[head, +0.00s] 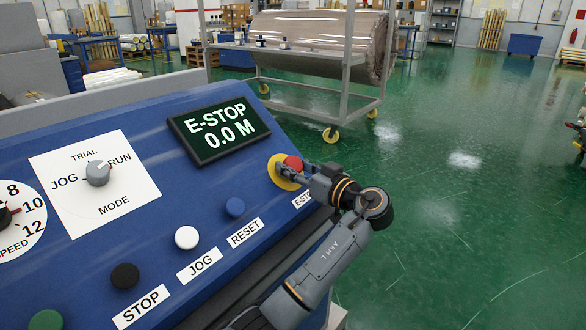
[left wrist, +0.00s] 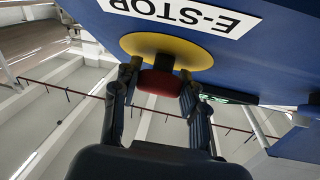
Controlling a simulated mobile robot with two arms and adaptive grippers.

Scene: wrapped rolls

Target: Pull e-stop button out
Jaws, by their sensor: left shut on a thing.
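The red e-stop button (head: 293,162) sits on a yellow disc (head: 277,180) at the right end of the blue control panel (head: 150,235). My left gripper (head: 285,169) is at the button and partly covers it. In the left wrist view, the red button (left wrist: 160,83) is between the two fingers of my left gripper (left wrist: 158,78), shut on its sides. A dark stem joins the button to the yellow disc (left wrist: 135,43). The display (head: 218,132) reads "E-STOP 0.0 M". My right gripper is not in view.
A mode knob (head: 98,173), a blue button (head: 235,207), a white button (head: 187,237) and a black button (head: 125,276) are on the panel left of my gripper. A wheeled rack with a large wrapped roll (head: 320,45) stands behind. Green floor is open at the right.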

